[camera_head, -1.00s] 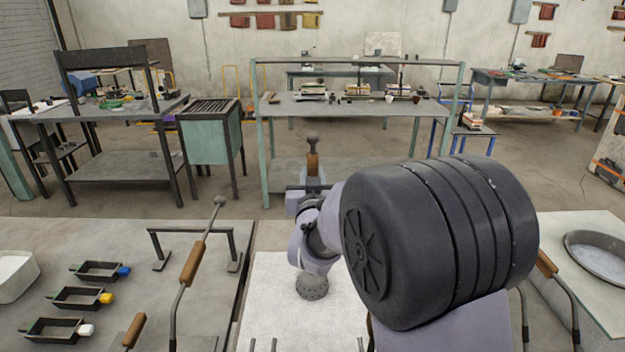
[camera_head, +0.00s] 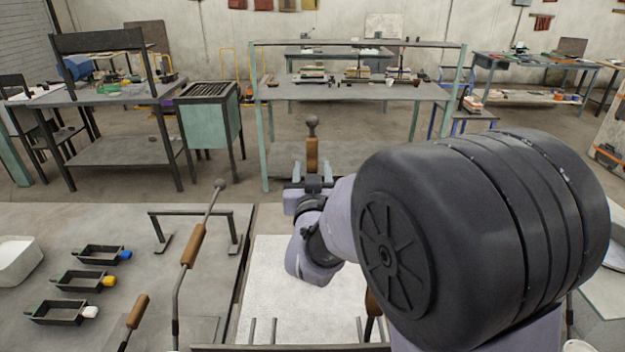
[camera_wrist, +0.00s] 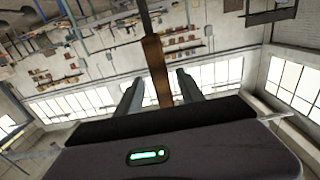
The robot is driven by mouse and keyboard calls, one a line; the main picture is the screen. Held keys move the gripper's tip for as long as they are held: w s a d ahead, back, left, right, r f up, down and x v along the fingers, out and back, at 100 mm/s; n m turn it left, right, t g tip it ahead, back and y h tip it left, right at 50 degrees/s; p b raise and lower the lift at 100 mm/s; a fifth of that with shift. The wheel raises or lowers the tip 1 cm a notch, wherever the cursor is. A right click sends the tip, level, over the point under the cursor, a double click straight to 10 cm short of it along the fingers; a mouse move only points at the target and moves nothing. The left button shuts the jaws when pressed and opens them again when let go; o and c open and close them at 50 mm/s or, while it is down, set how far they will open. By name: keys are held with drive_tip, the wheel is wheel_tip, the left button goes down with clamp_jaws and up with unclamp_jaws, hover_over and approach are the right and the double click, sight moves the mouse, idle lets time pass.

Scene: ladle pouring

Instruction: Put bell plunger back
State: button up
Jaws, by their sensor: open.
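A tool with a brown wooden handle (camera_head: 312,155) and a dark rounded end above it, seemingly the bell plunger, stands upright at my gripper in the head view. My gripper (camera_head: 312,172) is open, with one finger on each side of the handle. In the wrist view the handle (camera_wrist: 157,72) rises between the two spread fingers, with a gap visible on both sides. A dark rod continues above it. The handle's lower end is hidden behind the gripper body. A rack (camera_head: 190,213) stands on the left table, with another wooden-handled, ball-ended tool (camera_head: 194,245) leaning across it.
Several small trays with coloured handles (camera_head: 85,281) and a white basin (camera_head: 18,260) are at left. Another wooden handle (camera_head: 138,310) is at lower left. A pale surface (camera_head: 290,285) lies below my arm. A shelf table (camera_head: 350,105) stands farther back.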

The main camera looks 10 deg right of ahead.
drive_tip(key=s+a, duration=0.1)
drive_tip(key=s, duration=0.5)
drive_tip(key=shift+a, duration=0.1)
